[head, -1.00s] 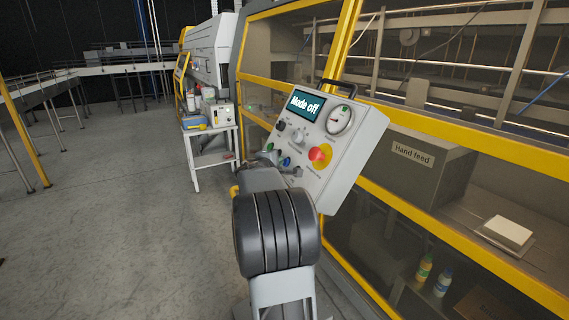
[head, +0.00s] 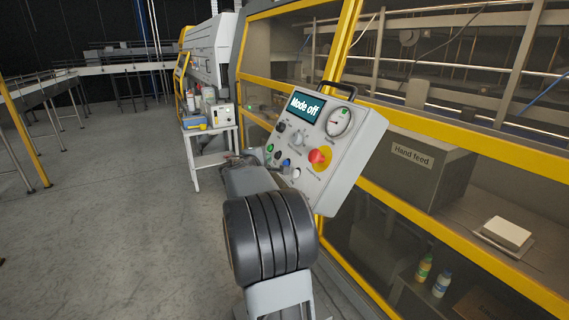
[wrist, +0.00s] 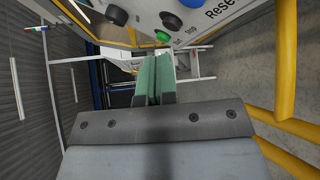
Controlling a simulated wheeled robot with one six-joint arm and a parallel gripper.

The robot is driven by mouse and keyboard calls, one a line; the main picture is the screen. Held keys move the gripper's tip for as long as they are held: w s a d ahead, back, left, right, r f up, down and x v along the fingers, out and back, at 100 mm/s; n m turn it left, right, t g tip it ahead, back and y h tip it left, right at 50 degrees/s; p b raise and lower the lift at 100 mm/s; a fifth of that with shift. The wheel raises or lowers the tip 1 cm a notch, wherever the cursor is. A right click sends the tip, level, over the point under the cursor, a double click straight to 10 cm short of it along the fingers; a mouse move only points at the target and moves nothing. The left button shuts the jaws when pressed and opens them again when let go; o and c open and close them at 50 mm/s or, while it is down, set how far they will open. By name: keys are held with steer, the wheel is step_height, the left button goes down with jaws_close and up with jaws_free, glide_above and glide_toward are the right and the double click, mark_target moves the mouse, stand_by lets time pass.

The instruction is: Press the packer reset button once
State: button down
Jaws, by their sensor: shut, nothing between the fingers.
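The grey control panel (head: 345,165) shows "Mode off" on its screen, with a blue button (head: 286,163) low on its face. In the wrist view the blue button (wrist: 190,3) is partly cut off at the top edge, beside a label that begins "Rese". A black button (wrist: 171,20) and a green button (wrist: 162,36) lie below it, with a "Stop" label close by. My gripper (wrist: 154,58) is shut and empty, its green-padded fingers together. Its tips appear below the green button in the picture; I cannot tell the gap. My arm hides part of the panel's lower left in the head view.
A red emergency-stop knob (head: 319,157) on a yellow base sits right of the blue button. A yellow-framed guard (head: 440,125) runs behind and right of the panel. A small white table (head: 209,137) stands farther back left. The floor at left is clear.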

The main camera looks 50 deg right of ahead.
steer(key=shift+w+a+r, duration=0.3)
steer(key=shift+a+r, duration=0.1)
steer(key=shift+a, duration=0.15)
stand_by(0.6)
steer(key=s+a+f+m+y, duration=0.2)
steer(key=s+a+f+y, duration=0.2)
steer(key=a, duration=0.8)
steer(key=s+a+f+m+y, duration=0.2)
steer(key=s+a+f+y, duration=0.2)
steer(key=a, duration=0.9)
steer(key=s+a+f+m+y, duration=0.2)
steer(key=s+a+f+y, duration=0.2)
steer(key=s+a+y, duration=0.3)
steer(key=s+a, duration=0.2)
steer(key=a, duration=0.3)
steer(key=shift+s+a+f+g, duration=0.3)
steer(key=shift+s+a+f, duration=0.05)
